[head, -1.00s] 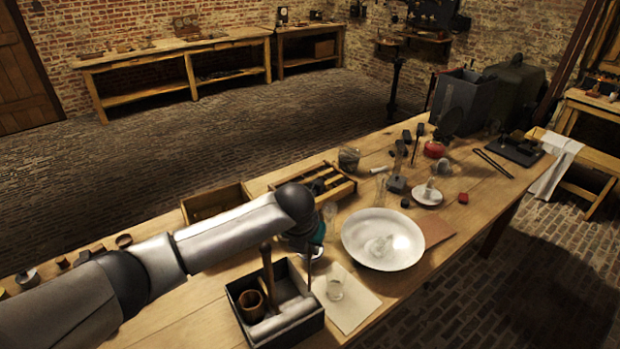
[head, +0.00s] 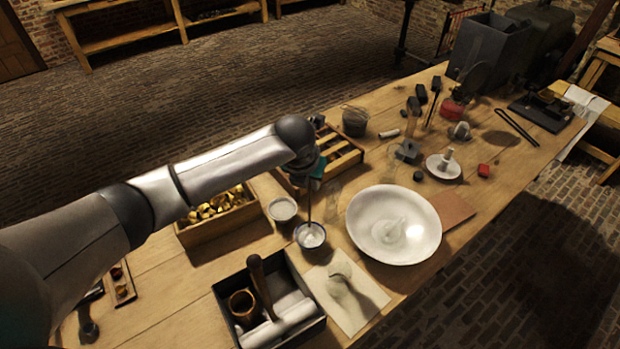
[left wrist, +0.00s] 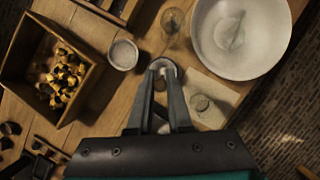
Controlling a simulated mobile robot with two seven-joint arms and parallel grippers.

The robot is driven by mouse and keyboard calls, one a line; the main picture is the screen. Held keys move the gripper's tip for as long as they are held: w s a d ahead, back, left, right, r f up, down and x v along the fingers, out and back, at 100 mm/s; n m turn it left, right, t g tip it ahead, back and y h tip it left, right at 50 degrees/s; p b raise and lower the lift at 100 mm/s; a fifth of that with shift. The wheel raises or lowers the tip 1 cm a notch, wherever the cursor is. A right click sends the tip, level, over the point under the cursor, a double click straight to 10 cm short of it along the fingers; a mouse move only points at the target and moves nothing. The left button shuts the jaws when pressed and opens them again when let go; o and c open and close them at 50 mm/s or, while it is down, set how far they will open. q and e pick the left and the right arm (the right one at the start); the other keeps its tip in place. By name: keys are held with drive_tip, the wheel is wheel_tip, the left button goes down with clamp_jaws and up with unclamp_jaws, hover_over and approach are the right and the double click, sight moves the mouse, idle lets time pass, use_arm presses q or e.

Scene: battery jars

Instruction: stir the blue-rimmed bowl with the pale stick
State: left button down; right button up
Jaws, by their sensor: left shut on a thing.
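The blue-rimmed bowl (head: 310,243) is small, with pale contents, and stands on the table between the white dish and the black box. My left gripper (head: 309,206) points down right above it. It is shut on a thin upright stick, mostly hidden by the fingers, whose lower end appears to reach into the bowl. In the left wrist view, the fingertips of my left gripper (left wrist: 161,69) nearly meet over the bowl and cover most of it. Whether the stick touches the bowl's bottom cannot be told. My right gripper is not in view.
A pale cup (head: 283,209) stands close left of the bowl. A wide white dish (head: 372,246) is on its right, and a glass (head: 340,277) on a paper sheet is in front. A black box (head: 220,300) and a wooden tray of yellowish pieces (head: 190,239) are nearby.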

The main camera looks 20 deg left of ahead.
use_arm(q)
drive_tip(key=shift+f+b, duration=0.6)
drive_tip(key=shift+f, duration=0.2)
drive_tip(key=shift+f+b, duration=0.85)
drive_tip(key=shift+b, duration=0.2)
drive_tip(key=shift+f+b, duration=0.55)
drive_tip(key=shift+b, duration=0.1)
drive_tip(key=shift+w+f+b, duration=0.1)
drive_tip(key=shift+f+b, duration=0.8)
drive_tip(key=shift+f, duration=1.25)
